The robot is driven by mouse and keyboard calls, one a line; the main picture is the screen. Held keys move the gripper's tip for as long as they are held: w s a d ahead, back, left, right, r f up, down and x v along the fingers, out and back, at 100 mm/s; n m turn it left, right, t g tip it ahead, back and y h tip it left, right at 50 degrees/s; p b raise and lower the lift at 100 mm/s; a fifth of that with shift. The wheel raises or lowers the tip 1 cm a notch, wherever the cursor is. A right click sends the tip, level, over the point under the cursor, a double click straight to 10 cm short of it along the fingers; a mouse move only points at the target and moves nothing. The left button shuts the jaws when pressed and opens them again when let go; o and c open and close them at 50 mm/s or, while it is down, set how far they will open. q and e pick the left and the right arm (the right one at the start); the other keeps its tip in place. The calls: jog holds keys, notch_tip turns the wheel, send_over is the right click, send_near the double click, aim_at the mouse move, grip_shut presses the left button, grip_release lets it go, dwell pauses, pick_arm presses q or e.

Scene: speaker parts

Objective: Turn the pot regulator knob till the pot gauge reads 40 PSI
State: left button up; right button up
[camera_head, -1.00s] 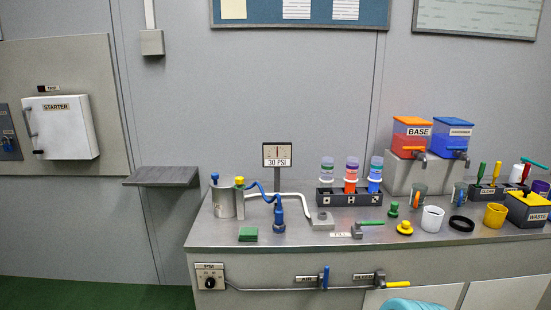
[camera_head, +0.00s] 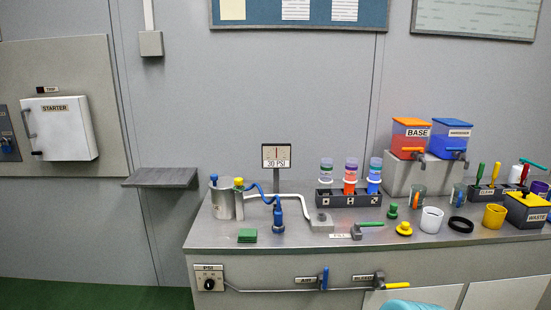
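The pot regulator knob (camera_head: 209,284) is a black knob on a pale plate marked PSI, on the left of the bench front. The pot gauge (camera_head: 276,156) stands on a post at the back of the bench. Its label reads 30 PSI, and its needle looks near upright, though it is too small to read exactly. The metal pot (camera_head: 222,203) stands left of the gauge with blue and yellow fittings. Neither gripper is in view, and nothing touches the knob.
A pipe runs right from the regulator to a blue-handled valve (camera_head: 324,278) and a yellow-handled valve (camera_head: 396,285). A grey wall shelf (camera_head: 161,177) juts out left of the bench. The space before the knob looks clear. A teal shape (camera_head: 408,305) shows at the bottom edge.

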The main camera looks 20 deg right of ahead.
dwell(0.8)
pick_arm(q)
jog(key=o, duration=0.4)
